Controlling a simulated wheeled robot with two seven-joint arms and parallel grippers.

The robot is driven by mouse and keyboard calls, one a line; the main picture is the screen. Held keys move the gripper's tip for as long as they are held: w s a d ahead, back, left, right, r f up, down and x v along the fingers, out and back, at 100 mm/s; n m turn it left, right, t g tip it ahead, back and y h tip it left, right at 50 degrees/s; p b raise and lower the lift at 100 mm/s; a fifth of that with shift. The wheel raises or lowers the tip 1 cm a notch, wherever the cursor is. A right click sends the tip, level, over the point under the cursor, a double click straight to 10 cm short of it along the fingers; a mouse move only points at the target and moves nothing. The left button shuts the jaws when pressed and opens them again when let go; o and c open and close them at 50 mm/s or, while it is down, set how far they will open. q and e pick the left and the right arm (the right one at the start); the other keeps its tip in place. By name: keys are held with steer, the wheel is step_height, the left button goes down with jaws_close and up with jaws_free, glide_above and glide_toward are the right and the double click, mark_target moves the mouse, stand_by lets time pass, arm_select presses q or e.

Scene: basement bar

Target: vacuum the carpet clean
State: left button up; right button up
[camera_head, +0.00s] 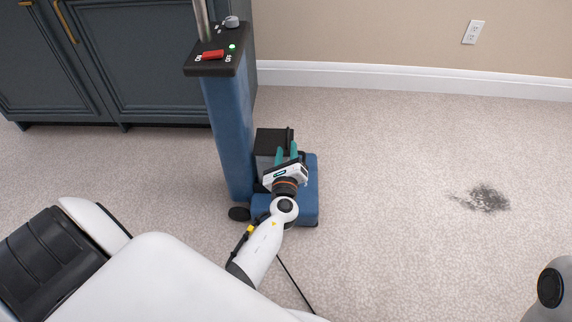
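A blue upright vacuum (228,130) stands on the beige carpet (400,220), left of the middle. Its black top panel has a red switch (212,55) and a green light (232,47). A dark box-shaped part (268,142) sits above its blue base (308,190). A dark grey dirt patch (485,198) lies on the carpet to the right, well apart from the vacuum. My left gripper (287,153) is over the base, beside the dark box. Its teal fingers look apart, but I cannot tell whether they grip it. My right gripper is out of view.
Dark cabinets (130,60) stand at the back left. A wall with a white baseboard (420,80) and an outlet (473,32) closes the back. A black cord (292,280) lies below the vacuum. The carpet between vacuum and dirt is clear.

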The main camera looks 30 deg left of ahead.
mark_target(288, 133)
arm_select(q)
steer(key=b+x, duration=0.1)
steer(key=x, duration=0.6)
steer(key=shift+w, duration=0.15)
jaws_close()
stand_by(1.2)
